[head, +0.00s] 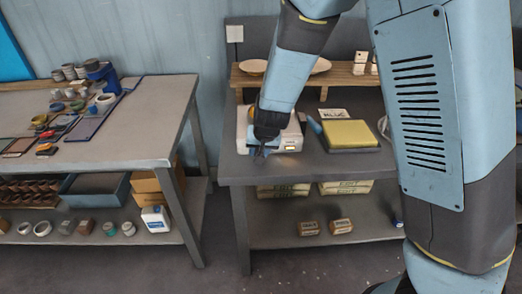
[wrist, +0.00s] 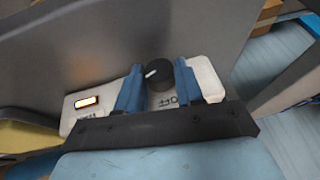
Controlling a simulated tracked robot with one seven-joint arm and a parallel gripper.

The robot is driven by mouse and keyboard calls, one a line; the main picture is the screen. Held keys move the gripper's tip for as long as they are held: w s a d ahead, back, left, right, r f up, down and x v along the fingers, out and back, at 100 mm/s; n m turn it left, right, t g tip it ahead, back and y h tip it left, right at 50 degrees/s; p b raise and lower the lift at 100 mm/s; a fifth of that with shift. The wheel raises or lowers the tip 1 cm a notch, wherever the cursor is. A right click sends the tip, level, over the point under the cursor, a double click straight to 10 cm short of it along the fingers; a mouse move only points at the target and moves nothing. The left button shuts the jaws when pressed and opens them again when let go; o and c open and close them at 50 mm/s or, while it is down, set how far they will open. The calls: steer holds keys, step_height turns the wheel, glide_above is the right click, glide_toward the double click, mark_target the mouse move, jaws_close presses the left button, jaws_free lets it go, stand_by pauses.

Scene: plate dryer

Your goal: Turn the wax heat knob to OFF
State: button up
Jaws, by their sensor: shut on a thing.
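The wax heat knob (wrist: 158,77) is black and round with a short white pointer mark, in the middle of the wrist view. It sits on the front of a white heater box (wrist: 205,78), whose top shows in the head view (head: 291,138). Upside-down OFF lettering (wrist: 168,102) shows beside the knob. An orange indicator (wrist: 87,102) is lit. The two blue fingers of my gripper (wrist: 159,68) stand on either side of the knob and are shut on it. In the head view my gripper (head: 261,151) is at the box's front left, and the arm hides the knob.
The box stands on a grey bench (head: 340,168). A yellow pad (head: 350,133) lies to its right and a wooden shelf (head: 340,80) stands behind. A second table (head: 130,130) with jars and tools is at left, with a gap between.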

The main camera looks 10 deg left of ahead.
steer(key=shift+s+a+n+t+h, duration=0.15)
steer(key=shift+n+t+h, duration=0.15)
steer(key=shift+h, duration=1.1)
steer(key=shift+a+f+n+t+h, duration=0.15)
steer(key=shift+n+t+h, duration=0.1)
steer(key=shift+h, duration=0.55)
steer(key=shift+a+r+n+t+h, duration=0.15)
steer(key=shift+t+h, duration=0.1)
steer(key=shift+h, duration=0.55)
steer(key=shift+f, duration=0.1)
steer(key=o, duration=1)
